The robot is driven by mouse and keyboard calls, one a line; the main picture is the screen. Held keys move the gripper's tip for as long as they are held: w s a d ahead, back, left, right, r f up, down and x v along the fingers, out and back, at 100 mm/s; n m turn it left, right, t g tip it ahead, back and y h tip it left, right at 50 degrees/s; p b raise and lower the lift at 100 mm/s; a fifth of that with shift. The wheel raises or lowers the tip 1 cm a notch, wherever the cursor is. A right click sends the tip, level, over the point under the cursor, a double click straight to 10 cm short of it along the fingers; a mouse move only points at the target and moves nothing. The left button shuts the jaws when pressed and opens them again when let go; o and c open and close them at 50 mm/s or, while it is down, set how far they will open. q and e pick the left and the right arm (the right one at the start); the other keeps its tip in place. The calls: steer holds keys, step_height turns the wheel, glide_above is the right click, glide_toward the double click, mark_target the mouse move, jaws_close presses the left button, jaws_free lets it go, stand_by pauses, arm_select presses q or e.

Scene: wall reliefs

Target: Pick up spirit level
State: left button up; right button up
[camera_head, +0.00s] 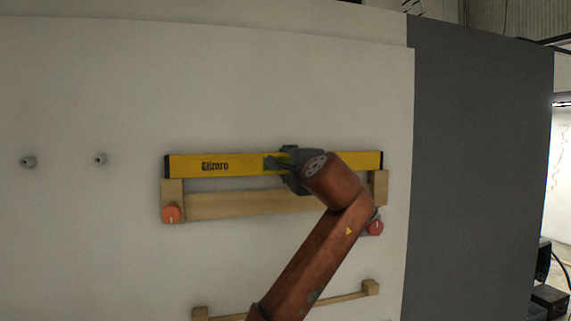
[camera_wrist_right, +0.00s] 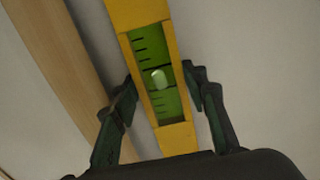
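The spirit level (camera_head: 225,165) is a long yellow bar with black end caps, lying almost level along the top of a wooden wall holder. My right gripper (camera_head: 281,161) is at the level, right of its middle, and hides part of it. In the right wrist view, the level (camera_wrist_right: 174,136) with its green vial (camera_wrist_right: 158,78) runs between the two fingers of my right gripper (camera_wrist_right: 158,75). The fingertips are close beside its two edges; whether both touch is not clear. My left gripper is not in view.
The wooden holder (camera_head: 250,205) has end blocks with an orange knob (camera_head: 171,214) and a red knob (camera_head: 375,228). A second wooden holder (camera_head: 330,300) is below. Two grey pegs (camera_head: 28,161) (camera_head: 100,159) stick out of the white wall at left. A grey panel (camera_head: 475,170) stands at right.

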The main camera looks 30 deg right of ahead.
steer(key=c, duration=0.4)
steer(key=shift+r, duration=0.1)
steer(key=shift+r, duration=0.3)
steer(key=shift+r, duration=0.25)
steer(key=shift+s+a+f+b, duration=0.1)
steer(key=shift+s+f+b, duration=0.05)
steer(key=shift+s+b, duration=0.35)
steer(key=b+v, duration=0.3)
steer(key=v, duration=0.1)
steer(key=shift+s+b, duration=0.1)
steer(key=shift+b, duration=0.2)
steer(key=b, duration=0.6)
glide_toward(287, 160)
steer(key=shift+r+v, duration=0.1)
steer(key=shift+v, duration=1.35)
steer(key=shift+r+v, duration=0.15)
steer(key=shift+v, duration=1.3)
